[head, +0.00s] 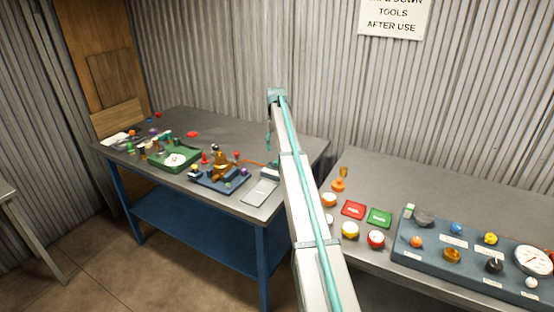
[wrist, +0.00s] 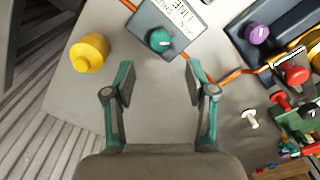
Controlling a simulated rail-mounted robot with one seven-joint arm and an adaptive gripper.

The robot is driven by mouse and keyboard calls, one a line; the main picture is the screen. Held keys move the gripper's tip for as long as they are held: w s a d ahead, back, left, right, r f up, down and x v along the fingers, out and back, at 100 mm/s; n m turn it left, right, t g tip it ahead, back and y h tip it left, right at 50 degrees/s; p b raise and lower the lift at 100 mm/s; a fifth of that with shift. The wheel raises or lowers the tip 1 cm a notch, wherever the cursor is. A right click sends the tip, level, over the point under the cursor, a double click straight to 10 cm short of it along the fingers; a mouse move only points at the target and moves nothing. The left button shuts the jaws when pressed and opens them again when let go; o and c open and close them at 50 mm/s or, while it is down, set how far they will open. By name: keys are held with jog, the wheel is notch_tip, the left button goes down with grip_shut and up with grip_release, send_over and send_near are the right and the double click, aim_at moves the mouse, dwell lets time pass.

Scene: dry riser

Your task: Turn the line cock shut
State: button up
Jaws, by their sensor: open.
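The line cock is a round teal-green knob (wrist: 160,40) on a small grey-blue block (wrist: 150,18) with a white label, on which "LINE" can be read. Orange tubing meets the block on both sides. My gripper (wrist: 160,76) is open and empty. Its two fingers point toward the knob, which lies beyond the fingertips and roughly between their lines. I see no contact. In the head view my gripper (head: 268,140) hangs above the right end of the left table, over the small block (head: 268,171), partly hidden by my arm.
A yellow cylinder (wrist: 90,53) stands left of the block. To the right are a purple knob (wrist: 257,33), a red knob (wrist: 294,74) and a small white piece (wrist: 250,118). A grey plate (head: 260,192) lies near the left table's front edge. A corrugated wall stands behind.

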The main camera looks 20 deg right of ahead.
aim_at(276, 161)
notch_tip(276, 161, down, 8)
jog(key=shift+r+p, duration=0.1)
jog(key=shift+p, duration=0.75)
grip_shut()
